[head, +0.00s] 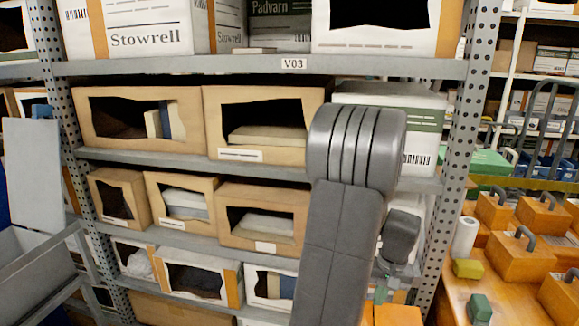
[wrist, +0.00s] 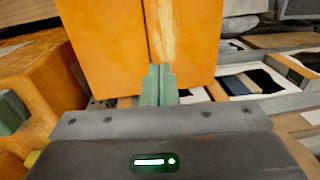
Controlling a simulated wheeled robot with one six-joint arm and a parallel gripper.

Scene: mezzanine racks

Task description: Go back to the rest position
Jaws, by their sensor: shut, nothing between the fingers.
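My gripper (wrist: 158,84) shows in the wrist view as two green fingers held together, shut with nothing between them. Its tips are in front of a large orange block (wrist: 110,45) with a pale worn seam; I cannot tell whether they touch it. In the head view my grey arm rises in front of the rack (head: 260,68) and bends over at the top. The gripper's fingers are not clear there.
The rack's shelves hold several open-fronted cartons (head: 140,118). A table (head: 495,300) with orange handled boxes (head: 542,215) and a green block (head: 479,308) stands at the right. A grey bin (head: 35,270) is at the left. Another orange box (wrist: 40,75) is left of my fingers.

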